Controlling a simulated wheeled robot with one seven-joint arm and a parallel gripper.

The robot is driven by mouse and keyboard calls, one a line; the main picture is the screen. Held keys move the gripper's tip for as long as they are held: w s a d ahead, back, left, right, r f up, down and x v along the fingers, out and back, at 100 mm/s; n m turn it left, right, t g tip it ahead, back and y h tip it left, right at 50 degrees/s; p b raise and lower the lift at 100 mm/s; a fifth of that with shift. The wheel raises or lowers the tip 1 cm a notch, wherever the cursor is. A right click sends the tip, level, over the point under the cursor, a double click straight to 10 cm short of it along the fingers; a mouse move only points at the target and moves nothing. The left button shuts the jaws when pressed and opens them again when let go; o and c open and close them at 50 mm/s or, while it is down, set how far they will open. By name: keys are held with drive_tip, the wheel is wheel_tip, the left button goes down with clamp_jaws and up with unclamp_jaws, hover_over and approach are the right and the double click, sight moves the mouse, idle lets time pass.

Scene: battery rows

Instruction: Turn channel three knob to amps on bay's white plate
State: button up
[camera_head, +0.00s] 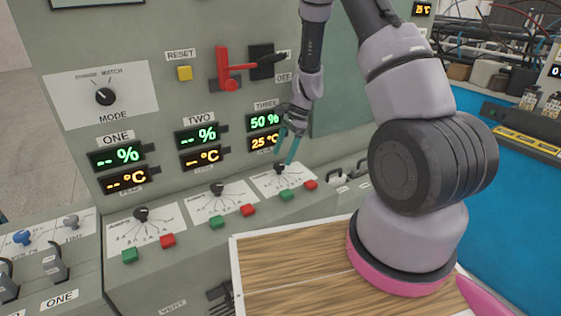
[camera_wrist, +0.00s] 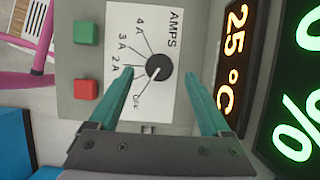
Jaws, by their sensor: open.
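The channel three white plate (camera_head: 263,184) lies on the sloped ledge under the display labelled THREE. In the wrist view the plate (camera_wrist: 180,110) reads AMPS, with marks OFF, 2 A, 3 A and 4 A. Its round black knob (camera_wrist: 159,66) has a small pale mark on its lower-left side, toward the OFF and 2 A side; the exact setting is hard to tell. My gripper (camera_head: 285,161) points down at the knob, which also shows in the head view (camera_head: 281,169). Its teal fingers are open, one on each side of the knob in the wrist view (camera_wrist: 159,72). Contact cannot be told.
Green (camera_head: 285,195) and red (camera_head: 311,185) buttons sit just below the plate. The THREE displays (camera_head: 265,121) read 50 % and 25 °C. Similar plates for channels one (camera_head: 146,239) and two (camera_head: 222,206) lie left. A red lever (camera_head: 224,70) stands above. A wooden top (camera_head: 300,265) lies in front.

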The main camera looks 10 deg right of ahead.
sight(279, 164)
drive_tip(key=shift+x, duration=1.65)
clamp_jaws()
drive_tip(key=shift+m, duration=0.3)
drive_tip(key=m, duration=0.2)
drive_tip(key=m+t, duration=0.2)
drive_tip(key=m, duration=0.1)
drive_tip(key=shift+s+m, duration=0.25)
drive_tip(key=shift+m, duration=0.05)
drive_tip(key=m+t, duration=0.1)
drive_tip(key=m, duration=0.1)
drive_tip(key=m+t+h, duration=0.1)
drive_tip(key=m, duration=0.2)
drive_tip(key=shift+m, duration=0.4)
